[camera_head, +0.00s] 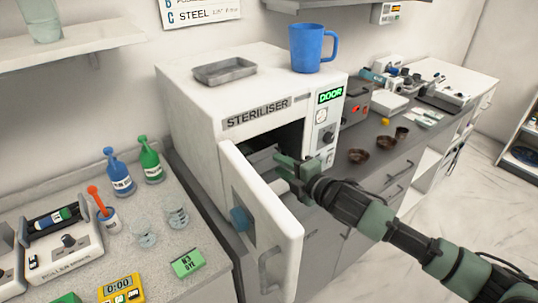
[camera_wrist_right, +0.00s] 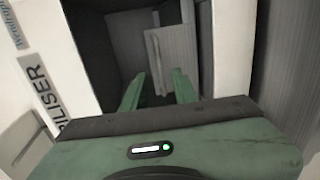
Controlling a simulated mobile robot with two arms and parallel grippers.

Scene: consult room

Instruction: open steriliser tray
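The white steriliser (camera_head: 190,105) stands on the counter with its front door (camera_head: 262,215) swung open and its dark chamber showing. A pale grey piece, perhaps the tray (camera_head: 262,160), shows inside the opening, partly hidden by the door and my gripper. My right gripper (camera_head: 283,168) is at the chamber mouth, beside the door's inner side. In the right wrist view, its green fingers (camera_wrist_right: 157,92) are apart with nothing seen between them. They point into the chamber at a grey panel (camera_wrist_right: 172,55), possibly the tray. My left gripper is not in view.
A shallow grey metal tray (camera_head: 224,70) and a blue mug (camera_head: 313,47) sit on top of the steriliser. Bottles (camera_head: 151,160), glass beakers and a roller mixer (camera_head: 60,245) crowd the left counter. Small brown bowls (camera_head: 358,156) stand on the right counter.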

